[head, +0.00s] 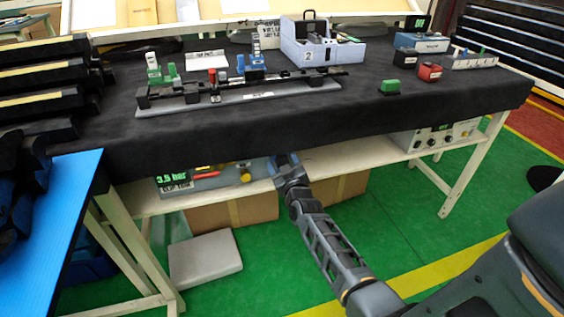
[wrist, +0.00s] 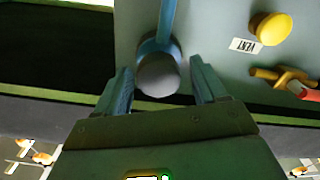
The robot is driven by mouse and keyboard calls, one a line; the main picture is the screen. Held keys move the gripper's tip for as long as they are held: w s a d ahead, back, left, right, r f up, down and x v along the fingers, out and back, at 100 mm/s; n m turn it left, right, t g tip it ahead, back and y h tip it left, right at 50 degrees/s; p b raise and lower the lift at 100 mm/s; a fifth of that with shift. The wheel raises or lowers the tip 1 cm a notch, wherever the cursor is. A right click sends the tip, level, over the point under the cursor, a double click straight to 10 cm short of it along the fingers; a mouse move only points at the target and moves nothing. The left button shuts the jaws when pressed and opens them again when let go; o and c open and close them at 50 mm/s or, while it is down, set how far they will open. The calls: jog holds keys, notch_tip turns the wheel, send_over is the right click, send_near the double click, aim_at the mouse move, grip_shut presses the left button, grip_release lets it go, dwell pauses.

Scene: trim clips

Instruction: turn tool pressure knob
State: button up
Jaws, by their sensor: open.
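The pressure unit (head: 205,182) is a grey box on the shelf under the bench. Its green display (head: 173,180) reads 3.5 bar, with a "CLIP TOOL" label below. In the wrist view a round grey knob (wrist: 158,79) stands out from the unit's grey panel (wrist: 205,30), with a blue strip behind it. My gripper (wrist: 161,66) is open, with one finger on each side of the knob; I cannot tell whether they touch it. In the head view my gripper (head: 284,160) is at the unit's right end, and the grey knob is not distinguishable there.
A yellow knob (wrist: 270,28) beside a "VENT" label (wrist: 245,45) and a red and yellow fitting (wrist: 290,82) are right of the fingers. The black-covered bench top (head: 330,115) overhangs the shelf. Cardboard boxes (head: 235,212) stand below; a control box (head: 440,137) is farther right.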

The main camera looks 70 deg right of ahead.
jog(key=shift+w+d, duration=0.1)
jog(key=shift+d, duration=0.05)
jog(key=shift+c, duration=0.2)
jog(key=c, duration=0.9)
jog(key=shift+c, duration=0.2)
jog(key=shift+m, duration=0.3)
jog(key=m+b, duration=0.1)
jog(key=m, duration=0.3)
jog(key=m+b, duration=0.1)
jog(key=m, duration=0.4)
jog(key=shift+d+m, duration=0.1)
jog(key=shift+m, duration=0.2)
jog(key=shift+s+r, duration=0.1)
jog(key=shift+s, duration=0.1)
